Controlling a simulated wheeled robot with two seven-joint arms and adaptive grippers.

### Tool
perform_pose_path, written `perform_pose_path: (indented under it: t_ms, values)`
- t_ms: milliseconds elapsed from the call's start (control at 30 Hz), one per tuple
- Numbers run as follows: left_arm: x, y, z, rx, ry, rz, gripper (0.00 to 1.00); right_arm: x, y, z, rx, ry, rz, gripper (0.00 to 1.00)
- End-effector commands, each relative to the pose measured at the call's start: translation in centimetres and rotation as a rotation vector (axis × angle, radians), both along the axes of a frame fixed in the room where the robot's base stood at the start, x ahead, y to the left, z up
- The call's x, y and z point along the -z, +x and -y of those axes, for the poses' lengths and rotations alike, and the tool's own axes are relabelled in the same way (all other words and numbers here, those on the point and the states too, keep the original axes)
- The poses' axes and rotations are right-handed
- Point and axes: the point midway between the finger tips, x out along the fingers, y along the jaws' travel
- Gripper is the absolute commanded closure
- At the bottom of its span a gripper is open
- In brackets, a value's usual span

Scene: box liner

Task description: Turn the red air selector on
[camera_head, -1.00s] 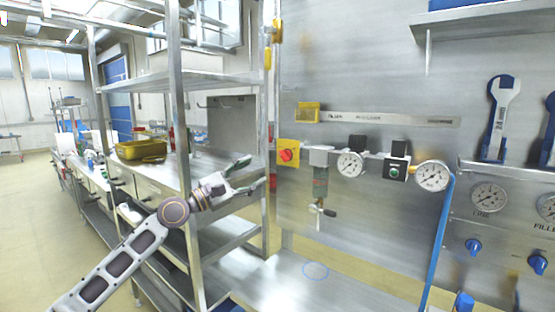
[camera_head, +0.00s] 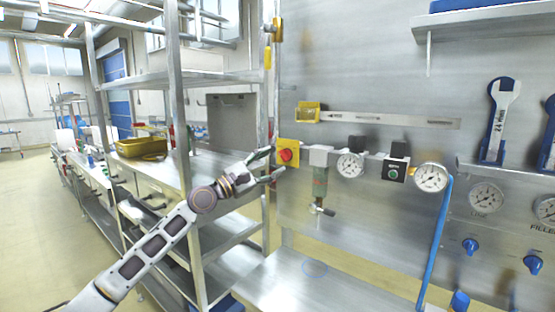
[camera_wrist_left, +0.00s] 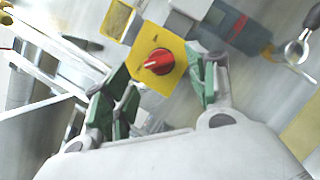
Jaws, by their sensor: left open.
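The red air selector (camera_head: 286,155) is a round red knob on a yellow square plate (camera_head: 293,145), mounted on the steel wall panel. In the left wrist view the red knob (camera_wrist_left: 158,62) lies ahead, between the two fingers, with a pale pointer mark on it. My left gripper (camera_head: 274,163) is open and empty, just left of the selector in the head view. Its green-padded fingers show in the left wrist view (camera_wrist_left: 160,95), apart from each other. I see no contact with the knob. My right gripper is not in view.
Right of the selector are a pressure gauge (camera_head: 350,164), a green-button valve block (camera_head: 394,170), another gauge (camera_head: 431,178) and a blue hose (camera_head: 436,240). A grey-green filter (camera_head: 320,183) hangs below. A steel shelf rack (camera_head: 181,120) stands close behind my left arm.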

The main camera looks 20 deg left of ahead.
Motion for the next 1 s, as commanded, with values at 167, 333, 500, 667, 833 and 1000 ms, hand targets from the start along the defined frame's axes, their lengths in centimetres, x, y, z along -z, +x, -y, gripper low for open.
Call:
perform_pose_path:
  t_ms: [167,333,500,667,833,1000]
  values:
    - [-0.5,1.1,0.8,0.000,-0.002,0.001,0.43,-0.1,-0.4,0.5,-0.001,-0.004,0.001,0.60]
    - [-0.8,1.9,1.4,0.000,-0.002,0.001,0.43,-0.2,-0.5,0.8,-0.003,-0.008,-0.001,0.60]
    - [-0.9,2.4,1.8,0.000,0.000,0.000,0.43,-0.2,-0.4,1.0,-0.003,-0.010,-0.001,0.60]
    - [-0.9,2.5,1.8,0.000,0.000,0.000,0.43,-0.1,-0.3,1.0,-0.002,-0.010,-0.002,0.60]
    - [-0.9,2.5,1.9,0.000,0.000,0.000,0.43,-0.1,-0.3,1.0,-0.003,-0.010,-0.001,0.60]
    - [-0.9,2.5,1.8,0.000,0.000,0.000,0.62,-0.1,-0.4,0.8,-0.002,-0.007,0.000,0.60]
